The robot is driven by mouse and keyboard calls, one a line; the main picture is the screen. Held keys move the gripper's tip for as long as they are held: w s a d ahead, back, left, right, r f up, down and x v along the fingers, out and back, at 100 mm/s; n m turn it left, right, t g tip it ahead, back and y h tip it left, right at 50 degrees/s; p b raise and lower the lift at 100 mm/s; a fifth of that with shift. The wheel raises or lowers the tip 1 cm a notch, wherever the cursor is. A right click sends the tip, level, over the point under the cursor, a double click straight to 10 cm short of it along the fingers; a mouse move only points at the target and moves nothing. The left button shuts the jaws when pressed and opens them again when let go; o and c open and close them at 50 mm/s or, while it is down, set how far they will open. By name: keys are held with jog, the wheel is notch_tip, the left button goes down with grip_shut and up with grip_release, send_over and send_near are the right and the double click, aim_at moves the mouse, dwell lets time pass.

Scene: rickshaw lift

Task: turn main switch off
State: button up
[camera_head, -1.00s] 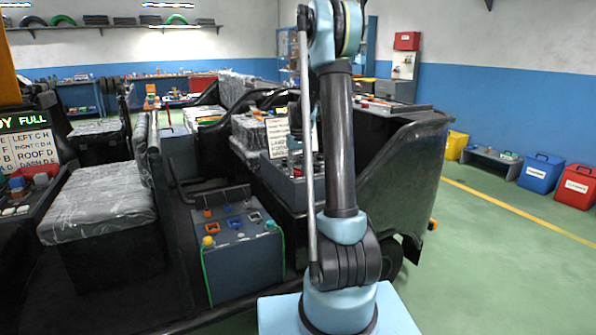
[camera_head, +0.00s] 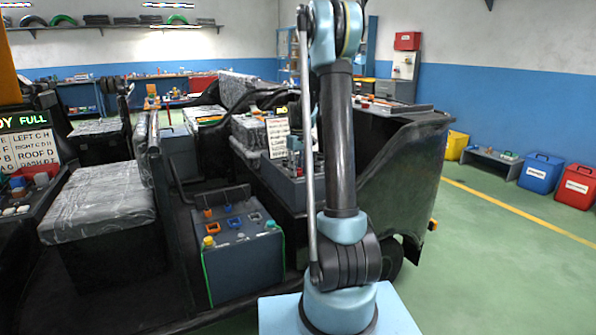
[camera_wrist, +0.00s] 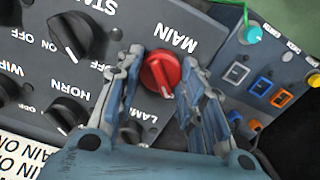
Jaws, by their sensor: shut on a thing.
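The main switch (camera_wrist: 160,73) is a red rotary knob under the white word MAIN on a dark grey panel (camera_wrist: 115,58), in the wrist view. My gripper (camera_wrist: 161,88) has its two fingers on either side of the red knob and is shut on it. The knob's pointer ridge points down toward my palm, a little to the right. Its OFF and ON marks are hidden, so its setting cannot be read. In the head view my arm hides the knob and most of my gripper.
Black knobs sit close by: one marked HORN (camera_wrist: 68,115) and a large one at the upper left (camera_wrist: 70,36). A box with coloured sockets (camera_head: 240,255) stands beside the seat (camera_head: 100,200). Green floor (camera_head: 490,270) is free at the right.

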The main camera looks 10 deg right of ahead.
jog(key=shift+d, duration=0.1)
jog(key=o, duration=1.1)
jog(key=shift+c, duration=0.2)
notch_tip(320, 180, up, 12)
